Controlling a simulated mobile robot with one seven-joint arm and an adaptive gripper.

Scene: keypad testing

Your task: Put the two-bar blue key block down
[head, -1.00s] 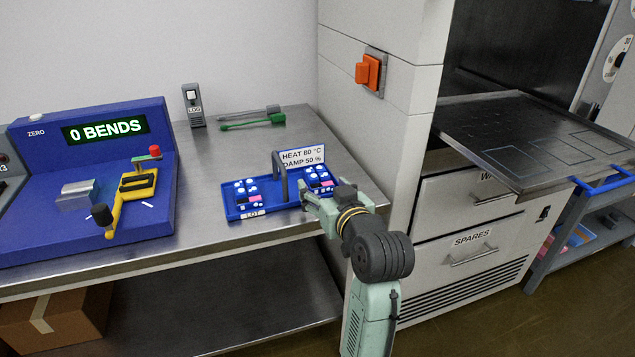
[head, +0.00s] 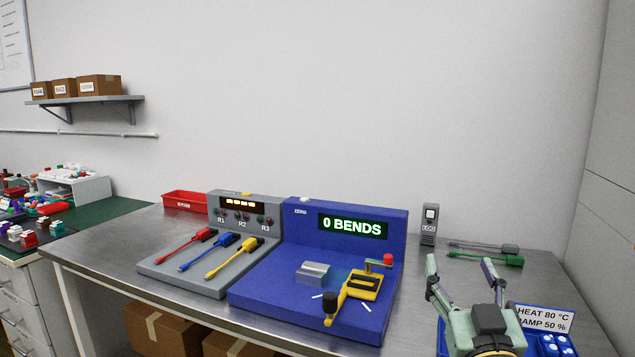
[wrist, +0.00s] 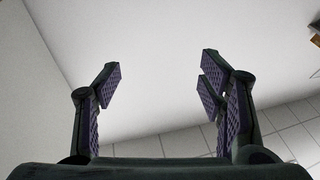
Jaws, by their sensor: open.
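My gripper (head: 462,266) is open and empty, with its fingers pointing up in front of the bench at the right of the head view. In the wrist view (wrist: 160,85) nothing lies between the finger pads, only blank wall or ceiling behind them. The blue tray (head: 441,338) is partly hidden behind my gripper and cut off by the bottom edge. Small white-and-blue blocks (head: 552,341) show in it at the lower right. I cannot make out which of them, if any, is the two-bar blue key block.
A blue bend tester (head: 255,290) reads 0 BENDS, beside a grey box (head: 165,268) with red, blue and yellow probes. A HEAT/DAMP sign (head: 543,318) stands at the tray.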

